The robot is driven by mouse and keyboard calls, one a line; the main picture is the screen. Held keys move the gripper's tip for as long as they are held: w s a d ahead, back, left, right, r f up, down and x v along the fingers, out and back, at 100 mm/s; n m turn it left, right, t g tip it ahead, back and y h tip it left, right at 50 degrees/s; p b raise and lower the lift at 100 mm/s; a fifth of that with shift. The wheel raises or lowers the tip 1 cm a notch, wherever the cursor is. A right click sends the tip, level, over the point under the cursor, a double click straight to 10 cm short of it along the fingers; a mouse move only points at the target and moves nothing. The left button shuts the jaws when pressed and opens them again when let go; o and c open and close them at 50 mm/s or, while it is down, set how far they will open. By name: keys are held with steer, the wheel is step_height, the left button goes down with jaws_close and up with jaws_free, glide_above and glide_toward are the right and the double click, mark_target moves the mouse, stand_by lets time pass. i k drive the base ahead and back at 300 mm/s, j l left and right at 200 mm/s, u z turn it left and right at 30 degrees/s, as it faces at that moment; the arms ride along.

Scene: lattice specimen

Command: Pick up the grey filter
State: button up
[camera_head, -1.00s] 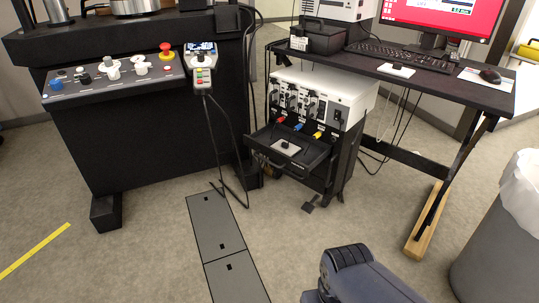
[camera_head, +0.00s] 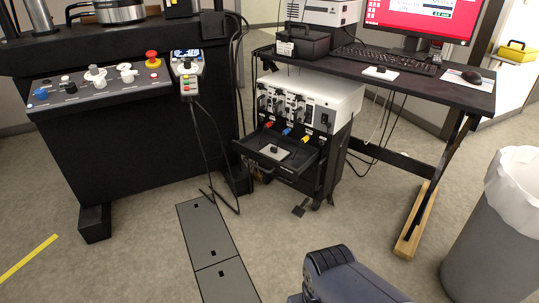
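I cannot tell for sure which thing is the grey filter. A small light grey square plate with a black knob (camera_head: 274,153) lies in the open black drawer (camera_head: 300,167) low on the front of a white and black cabinet. A similar pale plate with a black knob (camera_head: 381,73) lies on the black desk (camera_head: 440,92), in front of the keyboard. My dark blue-grey arm shows at the bottom centre, well short of the cabinet. My gripper's fingers are not in view.
A large black machine with a control panel (camera_head: 100,87) stands at left. A grey bin with a white liner (camera_head: 497,235) stands at right. A grey floor plate (camera_head: 212,240) lies in front. Cables hang beside the cabinet (camera_head: 320,92). Carpet is free before the drawer.

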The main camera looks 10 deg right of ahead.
mark_target(278, 154)
steer(key=i+l+u, duration=0.15)
steer(key=i+u, duration=0.2)
steer(key=i, duration=1.65)
